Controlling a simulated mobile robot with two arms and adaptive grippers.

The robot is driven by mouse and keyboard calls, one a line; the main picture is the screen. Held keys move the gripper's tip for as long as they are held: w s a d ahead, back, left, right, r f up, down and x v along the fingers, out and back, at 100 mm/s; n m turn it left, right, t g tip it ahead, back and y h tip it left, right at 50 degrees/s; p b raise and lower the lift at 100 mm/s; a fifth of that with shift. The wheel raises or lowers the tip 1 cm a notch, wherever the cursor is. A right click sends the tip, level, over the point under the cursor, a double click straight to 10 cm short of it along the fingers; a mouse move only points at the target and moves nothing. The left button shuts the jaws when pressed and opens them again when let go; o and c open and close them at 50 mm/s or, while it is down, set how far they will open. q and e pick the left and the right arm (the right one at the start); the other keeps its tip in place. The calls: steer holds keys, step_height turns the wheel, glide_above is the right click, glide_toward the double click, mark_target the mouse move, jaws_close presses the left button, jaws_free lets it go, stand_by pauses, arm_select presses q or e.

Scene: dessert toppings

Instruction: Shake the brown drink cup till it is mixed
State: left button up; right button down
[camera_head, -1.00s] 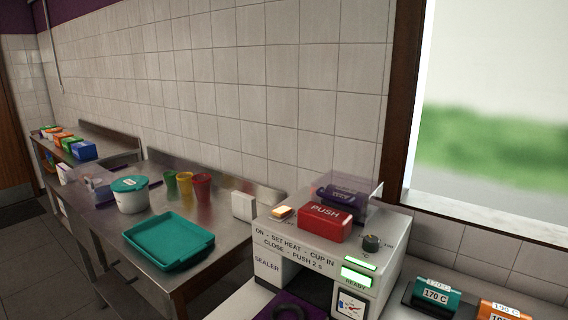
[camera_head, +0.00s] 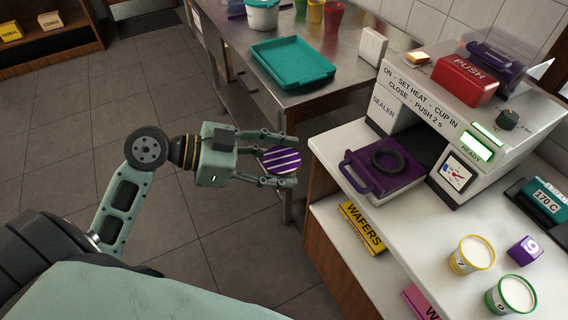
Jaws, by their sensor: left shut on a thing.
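My left gripper (camera_head: 284,160) reaches in from the left over the floor, in front of the steel table. Its fingers are shut around a cup (camera_head: 281,159), of which I see mainly the round top with purple and white stripes. The cup's body is mostly hidden, so I cannot tell the colour of the drink. It is held clear of the counter and the table, with its top facing my camera. My right gripper is not in view.
The white sealer (camera_head: 430,80) stands on the counter at right, its purple tray (camera_head: 380,190) pulled out. A yellow-rimmed cup (camera_head: 472,254), a green-rimmed cup (camera_head: 511,294) and a purple cube (camera_head: 525,250) are near it. A teal tray (camera_head: 292,65) lies on the steel table. Open floor surrounds the gripper.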

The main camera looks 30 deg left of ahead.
mark_target(280, 160)
arm_select(q)
step_height(280, 160, up, 5)
steer(key=shift+r, duration=0.5)
step_height(280, 160, down, 5)
steer(key=shift+f, duration=0.15)
steer(key=shift+c, duration=0.7)
steer(key=shift+f, duration=0.3)
step_height(280, 160, up, 6)
steer(key=shift+r, duration=0.1)
step_height(280, 160, down, 7)
steer(key=shift+r, duration=0.35)
